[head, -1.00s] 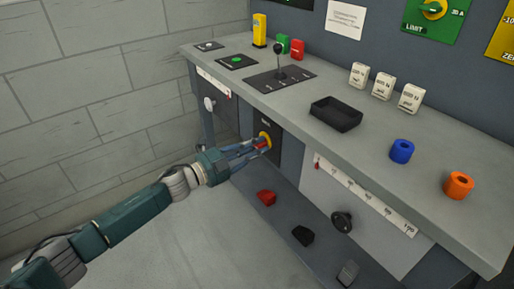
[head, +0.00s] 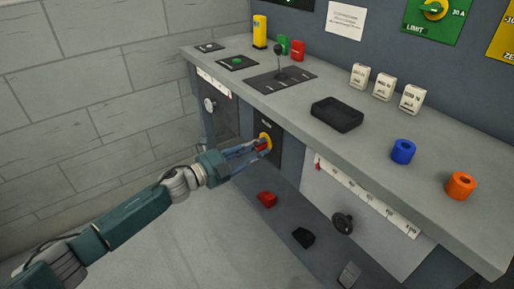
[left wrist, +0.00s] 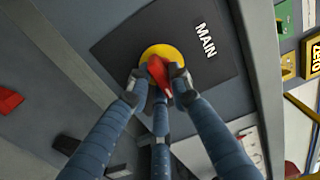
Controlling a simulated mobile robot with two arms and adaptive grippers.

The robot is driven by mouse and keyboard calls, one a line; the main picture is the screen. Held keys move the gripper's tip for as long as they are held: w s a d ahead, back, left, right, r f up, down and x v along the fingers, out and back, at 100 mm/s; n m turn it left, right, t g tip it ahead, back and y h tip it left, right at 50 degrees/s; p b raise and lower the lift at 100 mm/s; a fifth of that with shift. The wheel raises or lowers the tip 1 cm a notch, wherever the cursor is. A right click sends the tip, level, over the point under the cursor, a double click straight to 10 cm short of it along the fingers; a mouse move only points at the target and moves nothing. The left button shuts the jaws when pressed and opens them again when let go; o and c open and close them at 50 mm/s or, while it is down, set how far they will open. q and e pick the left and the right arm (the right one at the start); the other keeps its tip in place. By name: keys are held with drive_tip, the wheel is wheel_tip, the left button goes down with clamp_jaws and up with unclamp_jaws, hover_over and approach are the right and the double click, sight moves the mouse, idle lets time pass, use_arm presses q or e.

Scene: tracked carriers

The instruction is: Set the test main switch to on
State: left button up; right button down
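The main switch is a red handle (left wrist: 160,72) on a yellow disc on a black plate (left wrist: 112,45) lettered MAIN. In the head view the switch's yellow disc (head: 265,138) shows on the bench front below the worktop. My left gripper (head: 264,148) is at the switch. In the left wrist view its fingertips (left wrist: 158,84) lie on both sides of the red handle and appear to touch it, with a third finger below. The fingers hide part of the handle, and I cannot read on or off marks. My right gripper is not in view.
The worktop edge (head: 330,150) overhangs the switch. A red pedal (head: 267,199) and a black pedal (head: 303,237) are low down, with a black knob (head: 342,223) on the front panel. A lever (head: 279,62), black tray (head: 336,114) and blue ring (head: 402,151) are on top.

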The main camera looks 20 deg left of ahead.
use_arm(q)
drive_tip(key=shift+o, duration=0.9)
drive_tip(key=v, duration=1.2)
